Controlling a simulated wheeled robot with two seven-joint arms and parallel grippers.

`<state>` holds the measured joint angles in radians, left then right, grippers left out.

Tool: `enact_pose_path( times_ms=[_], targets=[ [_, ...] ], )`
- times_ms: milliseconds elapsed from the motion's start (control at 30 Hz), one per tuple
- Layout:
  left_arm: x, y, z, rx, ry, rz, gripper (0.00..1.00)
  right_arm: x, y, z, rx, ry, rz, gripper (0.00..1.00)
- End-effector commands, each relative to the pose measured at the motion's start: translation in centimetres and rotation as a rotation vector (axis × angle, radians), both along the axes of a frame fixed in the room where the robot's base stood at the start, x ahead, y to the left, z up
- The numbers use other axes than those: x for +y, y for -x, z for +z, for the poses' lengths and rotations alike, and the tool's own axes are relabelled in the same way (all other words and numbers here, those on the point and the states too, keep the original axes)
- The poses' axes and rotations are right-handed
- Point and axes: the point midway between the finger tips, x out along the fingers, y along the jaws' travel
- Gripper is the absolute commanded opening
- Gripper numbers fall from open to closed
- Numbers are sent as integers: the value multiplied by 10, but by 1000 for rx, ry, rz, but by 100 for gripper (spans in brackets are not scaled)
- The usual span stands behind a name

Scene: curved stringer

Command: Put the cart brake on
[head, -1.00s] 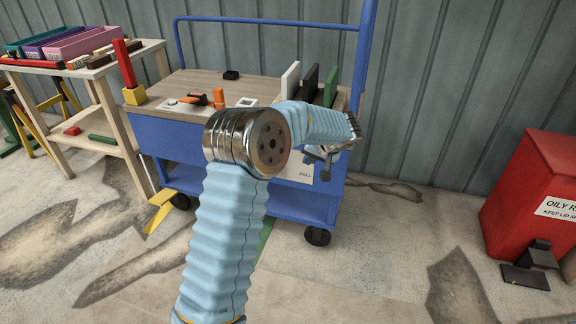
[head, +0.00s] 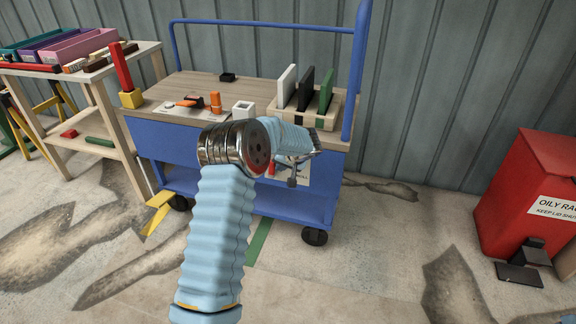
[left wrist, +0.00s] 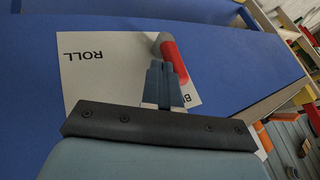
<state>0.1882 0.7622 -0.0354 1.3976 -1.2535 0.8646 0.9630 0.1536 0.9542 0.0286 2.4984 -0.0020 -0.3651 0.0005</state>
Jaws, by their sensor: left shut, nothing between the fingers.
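The blue cart (head: 160,140) stands ahead with a wooden top. A white placard (left wrist: 88,75) on its blue panel reads ROLL, upside down in the left wrist view, and part of it shows in the head view (head: 303,178). A lever with a red grip (left wrist: 174,60) crosses the placard and slants toward a partly hidden label starting with B. A bit of red also shows beside my arm in the head view (head: 271,168). My left gripper (left wrist: 163,72) is shut and empty, its fingertips close beside the red grip; I cannot tell whether they touch. My right gripper is out of view.
The cart top holds a rack (head: 327,112) with upright panels, a white block (head: 243,110) and orange-handled items. A wooden table (head: 105,72) stands left, a red bin (head: 535,200) right. A yellow wedge-like piece (head: 157,213) lies by a wheel. The floor before the cart is mostly clear.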

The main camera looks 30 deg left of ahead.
Motion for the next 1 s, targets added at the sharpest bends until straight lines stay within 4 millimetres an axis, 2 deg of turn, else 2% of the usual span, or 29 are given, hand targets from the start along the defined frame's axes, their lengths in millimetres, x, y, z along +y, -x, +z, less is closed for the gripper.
enact_pose_path(
  times_ms=[267,533,1000],
  targets=[
    [0,0,0,0,1,0,0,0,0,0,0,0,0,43],
    [17,5,4,-32,107,2,0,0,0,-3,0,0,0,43],
    [19,5,4,-35,106,4,0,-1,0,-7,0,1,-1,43]
  ],
)
